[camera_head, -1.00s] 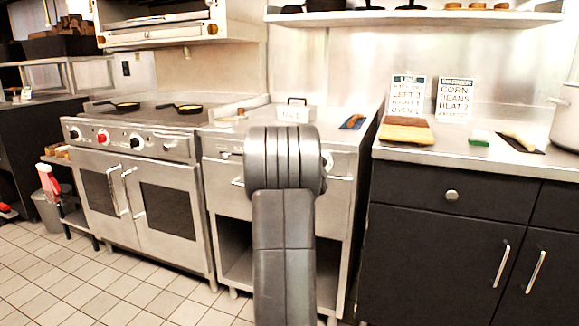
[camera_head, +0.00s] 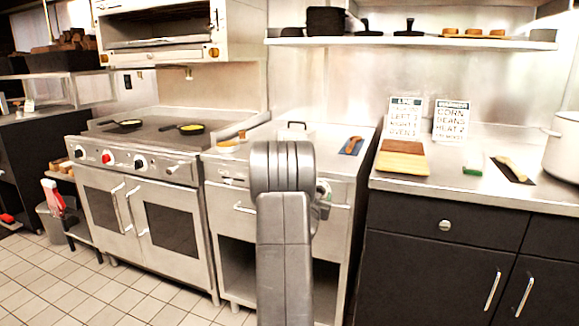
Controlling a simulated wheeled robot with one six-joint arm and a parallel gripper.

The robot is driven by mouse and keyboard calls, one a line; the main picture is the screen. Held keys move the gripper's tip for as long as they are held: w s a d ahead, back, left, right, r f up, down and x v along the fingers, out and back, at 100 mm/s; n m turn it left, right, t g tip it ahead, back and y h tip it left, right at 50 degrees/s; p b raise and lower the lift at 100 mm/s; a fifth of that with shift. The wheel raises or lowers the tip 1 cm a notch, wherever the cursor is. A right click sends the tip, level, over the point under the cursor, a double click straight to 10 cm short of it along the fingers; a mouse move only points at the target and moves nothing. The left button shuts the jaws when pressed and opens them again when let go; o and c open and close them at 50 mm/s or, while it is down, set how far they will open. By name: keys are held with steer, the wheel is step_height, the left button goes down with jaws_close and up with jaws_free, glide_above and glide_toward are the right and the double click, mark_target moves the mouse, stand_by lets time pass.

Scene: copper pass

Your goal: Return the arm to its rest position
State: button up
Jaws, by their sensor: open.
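My arm rises in the lower middle of the view, with a thick grey ribbed joint at its top, in front of the steel counter (camera_head: 228,165). A small grey part shows just right of that joint; I cannot tell whether it belongs to the wrist. My gripper's fingers are hidden behind the arm or out of view. Nothing is seen held.
Two pans (camera_head: 184,128) sit on the range (camera_head: 130,148) at left. A shelf (camera_head: 420,42) hangs above. Tiled floor is open at lower left.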

steer(key=shift+n+p, duration=1)
steer(key=shift+n, duration=0.1)
steer(key=shift+s, duration=0.15)
